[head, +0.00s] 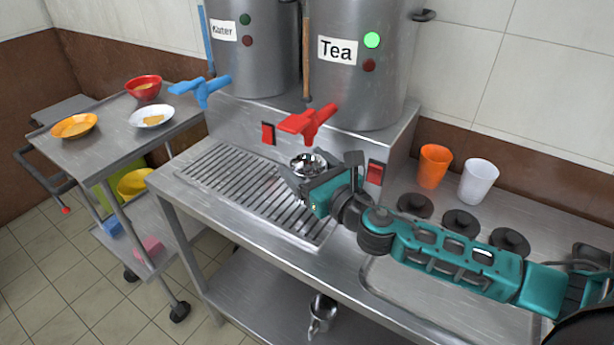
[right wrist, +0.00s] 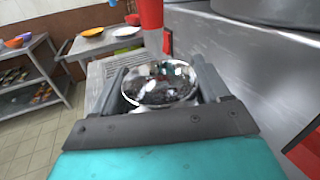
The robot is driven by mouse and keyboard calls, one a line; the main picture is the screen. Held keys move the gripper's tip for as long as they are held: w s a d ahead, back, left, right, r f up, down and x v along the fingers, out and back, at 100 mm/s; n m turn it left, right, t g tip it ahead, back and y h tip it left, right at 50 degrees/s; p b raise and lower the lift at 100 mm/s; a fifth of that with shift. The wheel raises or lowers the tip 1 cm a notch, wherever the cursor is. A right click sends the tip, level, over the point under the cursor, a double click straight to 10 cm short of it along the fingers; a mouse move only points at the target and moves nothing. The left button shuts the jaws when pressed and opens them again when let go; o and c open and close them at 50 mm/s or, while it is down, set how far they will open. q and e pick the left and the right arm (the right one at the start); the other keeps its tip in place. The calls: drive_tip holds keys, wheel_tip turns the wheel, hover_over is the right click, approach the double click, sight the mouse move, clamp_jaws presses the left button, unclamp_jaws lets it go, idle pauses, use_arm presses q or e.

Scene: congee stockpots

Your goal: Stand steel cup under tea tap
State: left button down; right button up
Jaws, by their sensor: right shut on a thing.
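The steel cup (head: 308,163) is shiny and sits between the fingers of my right gripper (head: 302,184), which is shut on it. In the right wrist view the cup (right wrist: 160,83) is upright, with its open top facing the camera and a finger on each side. The red tea tap (head: 308,121) juts from the pot marked Tea (head: 350,85), just above the cup in the head view. In the right wrist view the tap (right wrist: 151,28) shows beyond the cup. Whether the cup touches the slotted drip tray (head: 250,190) is hidden. My left gripper is not in view.
A blue tap (head: 203,90) on the second pot (head: 262,55) is left of the tea tap. An orange cup (head: 434,165) and a white cup (head: 478,181) stand at the right. A metal jug (head: 322,312) is on the lower shelf. A trolley (head: 105,135) with bowls stands left.

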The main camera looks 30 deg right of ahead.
drive_tip(key=shift+f+b, duration=0.3)
drive_tip(key=shift+f, duration=0.95)
drive_tip(key=shift+f, duration=0.15)
drive_tip(key=o, duration=1.1)
drive_tip(key=shift+o, duration=0.2)
drive_tip(key=shift+s, duration=0.2)
drive_tip(key=s, duration=0.3)
drive_tip(key=s+d+b, duration=0.1)
drive_tip(key=s, duration=0.5)
drive_tip(key=shift+s+d+b, duration=0.25)
drive_tip(key=shift+s+b, duration=0.05)
drive_tip(key=shift+s, duration=0.1)
drive_tip(key=shift+s+d+r, duration=0.1)
drive_tip(key=shift+s+r, duration=0.1)
drive_tip(key=shift+s, duration=0.7)
